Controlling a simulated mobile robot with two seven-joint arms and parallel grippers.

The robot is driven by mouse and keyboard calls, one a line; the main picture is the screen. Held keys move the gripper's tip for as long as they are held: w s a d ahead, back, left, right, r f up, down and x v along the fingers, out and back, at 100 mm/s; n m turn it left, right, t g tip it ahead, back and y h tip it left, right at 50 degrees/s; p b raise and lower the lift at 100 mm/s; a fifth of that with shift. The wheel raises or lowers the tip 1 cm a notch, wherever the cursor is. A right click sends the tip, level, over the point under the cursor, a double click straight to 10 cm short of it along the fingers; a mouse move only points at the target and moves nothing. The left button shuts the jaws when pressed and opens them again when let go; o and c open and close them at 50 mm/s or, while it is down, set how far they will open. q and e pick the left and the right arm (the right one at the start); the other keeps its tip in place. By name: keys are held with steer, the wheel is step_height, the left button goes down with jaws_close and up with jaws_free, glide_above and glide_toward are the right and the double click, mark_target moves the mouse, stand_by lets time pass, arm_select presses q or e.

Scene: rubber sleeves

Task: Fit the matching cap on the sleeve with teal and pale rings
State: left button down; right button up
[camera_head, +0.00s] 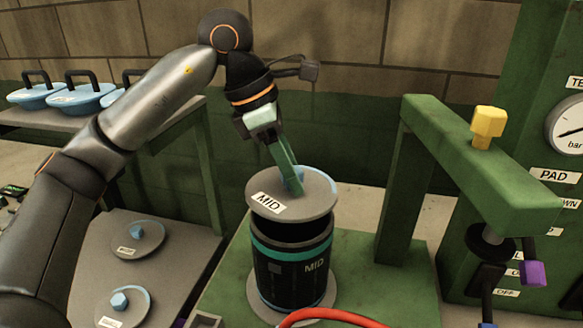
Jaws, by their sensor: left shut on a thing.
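My left gripper (289,178) is shut on the small blue knob of a round grey cap (315,190) labelled MID. The cap is over the top of a black sleeve (283,262), also labelled MID, which has a teal ring near its top. The sleeve stands upright on a grey round base on the green bench. The cap hides most of the sleeve's top opening, and I cannot tell whether the two touch. My right gripper is not in view.
Two more grey caps with blue knobs lie on the lower left shelf (185,262). Blue lidded pots (80,97) stand on the upper shelf. A green press frame (470,165) rises right of the sleeve. A red hose (330,314) curves in front.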

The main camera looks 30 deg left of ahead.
mark_target(291, 191)
arm_select(q)
steer(key=shift+f+b, duration=1.45)
steer(key=shift+f, duration=0.6)
steer(key=shift+c, duration=1.8)
jaws_free()
steer(key=p+v, duration=0.1)
steer(key=v, duration=1)
steer(key=shift+d+r, duration=0.1)
steer(key=shift+s+a+r, duration=0.15)
steer(key=shift+a+r, duration=0.15)
steer(key=shift+r, duration=0.35)
steer(key=shift+f, duration=0.1)
